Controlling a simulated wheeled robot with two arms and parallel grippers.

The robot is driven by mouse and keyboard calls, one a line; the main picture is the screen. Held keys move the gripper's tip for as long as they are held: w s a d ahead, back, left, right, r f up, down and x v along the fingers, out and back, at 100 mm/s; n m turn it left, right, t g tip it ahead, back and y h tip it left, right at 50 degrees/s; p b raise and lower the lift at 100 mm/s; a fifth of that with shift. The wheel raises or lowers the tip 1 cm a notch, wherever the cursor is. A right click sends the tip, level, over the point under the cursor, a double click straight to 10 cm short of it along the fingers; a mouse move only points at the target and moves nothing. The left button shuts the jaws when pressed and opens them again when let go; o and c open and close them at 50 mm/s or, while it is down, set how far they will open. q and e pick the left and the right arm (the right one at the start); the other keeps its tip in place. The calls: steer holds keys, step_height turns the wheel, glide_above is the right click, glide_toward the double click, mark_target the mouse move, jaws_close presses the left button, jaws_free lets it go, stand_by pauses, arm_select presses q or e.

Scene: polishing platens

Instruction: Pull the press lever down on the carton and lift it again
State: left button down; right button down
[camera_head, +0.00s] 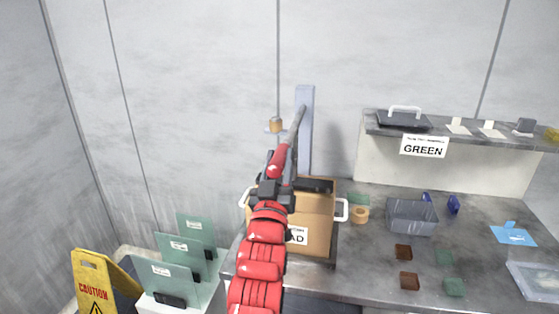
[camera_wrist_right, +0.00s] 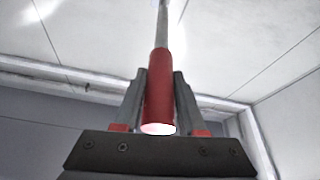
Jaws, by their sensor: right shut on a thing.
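The press lever is a grey bar with a red grip (camera_head: 281,157), slanting up to the press's grey-blue post (camera_head: 305,130) at the wall. My right gripper (camera_head: 275,178) is shut around the lower part of the red grip. In the right wrist view the red grip (camera_wrist_right: 160,90) stands between the two fingers of the gripper (camera_wrist_right: 160,110), with its pale end towards the camera. The brown carton (camera_head: 318,225) with white handles and a partly hidden label sits below, under a dark press plate (camera_head: 315,185). My right arm hides its left part. My left gripper is not in view.
On the grey table (camera_head: 375,265) right of the carton are a tape roll (camera_head: 359,214), a grey bin (camera_head: 411,216) and several small brown and green blocks. A shelf (camera_head: 470,138) with a GREEN sign stands behind. A yellow caution sign (camera_head: 95,285) and green panels (camera_head: 168,280) stand left.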

steer(key=shift+r, duration=0.1)
stand_by(0.6)
steer(key=shift+r+p, duration=0.45)
steer(key=shift+r, duration=0.15)
steer(key=shift+g, duration=0.8)
step_height(320, 180, up, 5)
steer(key=shift+f+p, duration=0.1)
steer(key=shift+p, duration=0.85)
steer(key=w+d+r+g, duration=0.1)
steer(key=w+r+g, duration=0.1)
steer(key=r, duration=0.5)
steer(key=w+d+r+g+y, duration=0.1)
steer(key=w+r+g, duration=0.2)
steer(key=r, duration=0.4)
steer(key=shift+w+r+m+y+p, duration=0.25)
steer(key=shift+w+m+y+p, duration=0.05)
steer(key=shift+w+p, duration=0.1)
